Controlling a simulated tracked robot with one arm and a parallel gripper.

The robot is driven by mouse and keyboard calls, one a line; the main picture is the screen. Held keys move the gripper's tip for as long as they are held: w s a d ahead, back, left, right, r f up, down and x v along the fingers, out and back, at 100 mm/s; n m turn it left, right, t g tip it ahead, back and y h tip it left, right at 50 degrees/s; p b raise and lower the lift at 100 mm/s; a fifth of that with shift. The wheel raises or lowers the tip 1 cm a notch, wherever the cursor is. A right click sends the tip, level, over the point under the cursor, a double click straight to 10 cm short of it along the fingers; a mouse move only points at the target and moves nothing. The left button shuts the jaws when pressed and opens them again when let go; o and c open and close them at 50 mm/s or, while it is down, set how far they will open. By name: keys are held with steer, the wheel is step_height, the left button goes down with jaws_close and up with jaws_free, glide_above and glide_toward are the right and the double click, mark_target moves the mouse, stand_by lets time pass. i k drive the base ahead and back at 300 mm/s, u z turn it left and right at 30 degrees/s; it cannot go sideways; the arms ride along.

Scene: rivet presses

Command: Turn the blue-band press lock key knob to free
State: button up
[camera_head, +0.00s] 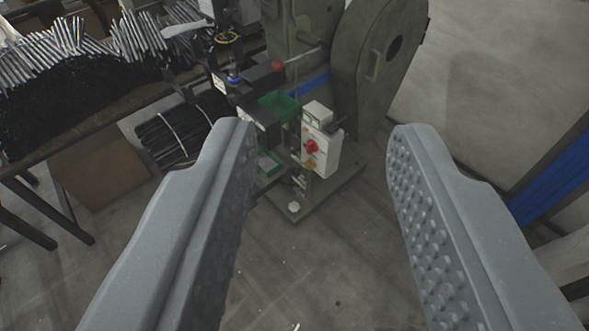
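A green rivet press (357,75) stands at the upper middle. A blue band (316,83) shows on its body. Which of these is the lock key knob is too small to tell. My gripper (316,137) is open and empty. Its two grey fingers reach up from the bottom, apart on either side of the box in the picture and touching nothing visible.
A table (85,138) at the left carries many dark rods with pale ends. A bundle of black rods (178,135) lies beside the press. A green tray (278,106) sits on the press. A blue strip (560,175) edges the right. The floor (320,255) in front is clear.

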mark_target(310, 164)
steer(key=u, duration=0.05)
steer(key=i, duration=1)
steer(key=z, duration=0.35)
steer(key=k, duration=1.25)
steer(key=u, duration=0.55)
steer(key=i, duration=1.15)
steer(key=z, duration=0.05)
